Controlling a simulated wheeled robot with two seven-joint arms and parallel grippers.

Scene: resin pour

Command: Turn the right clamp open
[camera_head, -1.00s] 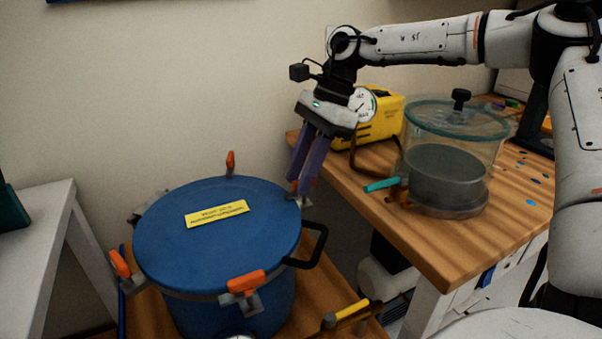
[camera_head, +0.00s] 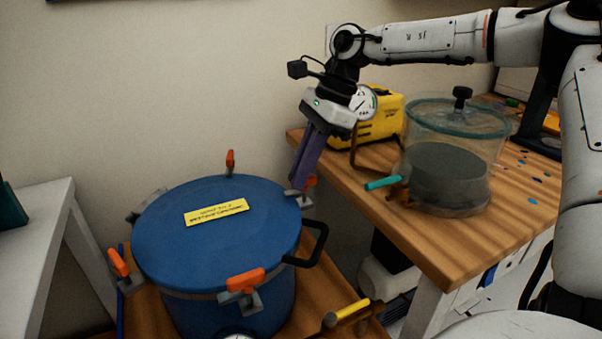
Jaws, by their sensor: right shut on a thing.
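The blue pot (camera_head: 180,240) has a round blue lid with a yellow label (camera_head: 216,212). The right clamp (camera_head: 301,197) sits at the lid's right rim, and its orange handle (camera_head: 311,181) shows just right of my fingers. My right gripper (camera_head: 298,184) reaches down from above, its purple fingers shut on the right clamp's handle. The fingers hide part of the handle. Other orange-handled clamps stand at the back (camera_head: 230,161), left (camera_head: 119,264) and front (camera_head: 245,281) of the rim. My left gripper is not in view.
A black loop handle (camera_head: 312,246) juts from the pot's right side. On the wooden table (camera_head: 440,245) stand a clear chamber (camera_head: 447,160) with a teal-handled valve (camera_head: 383,183) and a yellow pump (camera_head: 380,117). A white table (camera_head: 40,235) stands left.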

